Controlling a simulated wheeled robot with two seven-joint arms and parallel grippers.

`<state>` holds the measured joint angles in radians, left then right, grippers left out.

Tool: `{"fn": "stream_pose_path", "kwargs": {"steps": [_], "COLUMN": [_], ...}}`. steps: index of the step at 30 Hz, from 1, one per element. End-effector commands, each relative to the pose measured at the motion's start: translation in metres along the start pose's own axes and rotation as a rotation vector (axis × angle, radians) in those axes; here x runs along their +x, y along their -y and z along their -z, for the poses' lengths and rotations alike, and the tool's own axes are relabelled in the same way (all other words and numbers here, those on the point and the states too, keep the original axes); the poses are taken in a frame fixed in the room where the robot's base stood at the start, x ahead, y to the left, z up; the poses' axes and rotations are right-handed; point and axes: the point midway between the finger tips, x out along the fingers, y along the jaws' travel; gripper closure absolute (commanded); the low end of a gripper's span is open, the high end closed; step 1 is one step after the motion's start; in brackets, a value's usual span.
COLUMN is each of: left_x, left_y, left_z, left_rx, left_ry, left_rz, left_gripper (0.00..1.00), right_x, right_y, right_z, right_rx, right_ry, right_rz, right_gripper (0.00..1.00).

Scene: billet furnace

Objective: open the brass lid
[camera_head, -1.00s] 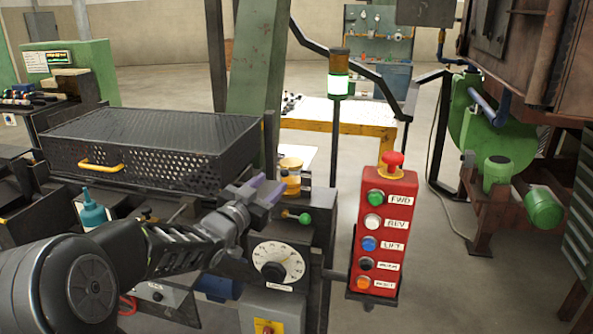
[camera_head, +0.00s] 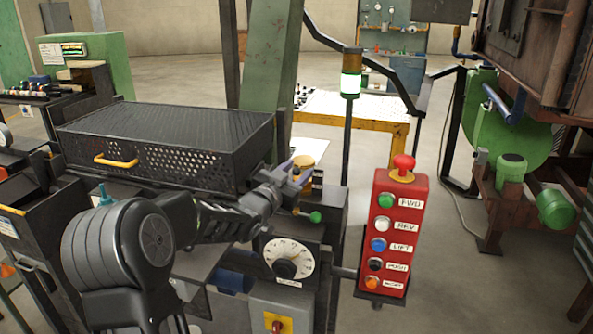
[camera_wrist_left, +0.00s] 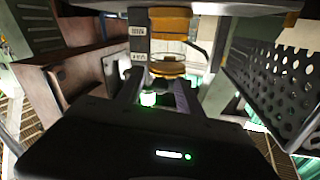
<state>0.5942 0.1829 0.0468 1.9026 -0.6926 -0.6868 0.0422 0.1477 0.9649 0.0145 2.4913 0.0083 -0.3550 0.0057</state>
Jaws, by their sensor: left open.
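The brass lid (camera_head: 304,161) is a small round yellow disc on a holder on the dark machine housing, right of the black perforated box. My left gripper (camera_head: 300,178) is in front of it and partly covers the holder. In the left wrist view, which looks upside down, the brass lid (camera_wrist_left: 168,69) lies just beyond the open fingers (camera_wrist_left: 160,90), roughly between their lines. The brass body (camera_wrist_left: 170,20) shows above it there, beside MIN and MAX labels. No contact shows, and I cannot tell how far the lid is raised. My right gripper is out of view.
The black perforated box (camera_head: 165,143) with a yellow handle stands close to my left arm. A green-knobbed lever (camera_head: 315,216) and a dial (camera_head: 288,260) are below the gripper. A red button box (camera_head: 393,235) and a lit signal post (camera_head: 351,80) stand to the right.

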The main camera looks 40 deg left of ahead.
Motion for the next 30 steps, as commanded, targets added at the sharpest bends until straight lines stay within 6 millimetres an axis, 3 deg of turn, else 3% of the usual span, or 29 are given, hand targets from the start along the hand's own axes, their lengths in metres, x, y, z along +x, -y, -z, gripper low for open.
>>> {"fn": "stream_pose_path", "kwargs": {"steps": [2,17,30], "left_x": [-0.0002,-0.0004,-0.0003], "left_y": [0.0,-0.0001,0.0], "left_z": [0.0,0.0001,0.0004], "left_rx": [0.0,0.0,0.0], "left_ry": [0.0,0.0,-0.001], "left_rz": [0.0,0.0,0.0], "left_gripper": [0.58,0.99,1.0], "right_x": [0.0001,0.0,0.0], "right_y": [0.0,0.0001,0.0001], "right_z": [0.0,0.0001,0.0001], "right_rx": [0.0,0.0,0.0], "right_ry": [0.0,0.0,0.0], "right_rz": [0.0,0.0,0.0], "right_gripper": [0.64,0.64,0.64]}}
